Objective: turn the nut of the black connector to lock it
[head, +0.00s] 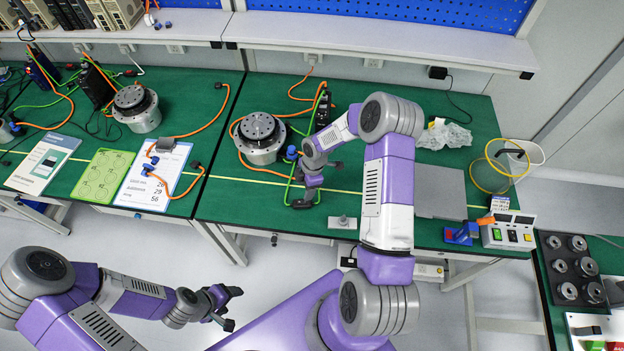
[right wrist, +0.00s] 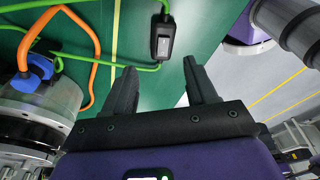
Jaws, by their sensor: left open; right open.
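A small black piece with a pale panel (right wrist: 163,38), which looks like the black connector, lies on the green table top with a green cable running to it. It is beyond and between my right gripper's fingers in the right wrist view, apart from them. I cannot make out its nut. My right gripper (right wrist: 161,88) is open and empty; in the head view the gripper (head: 305,198) is low over the table's front part, right of the round actuator (head: 260,139). In the head view I cannot separate the connector from the fingers. My left gripper (head: 233,308) is open and empty, off the table's front.
A blue connector (right wrist: 33,72) sits on the actuator's side, with orange and green cables around it. A grey plate (head: 440,192), a power supply (head: 508,231) and a crumpled clear bag (head: 445,135) are at the right.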

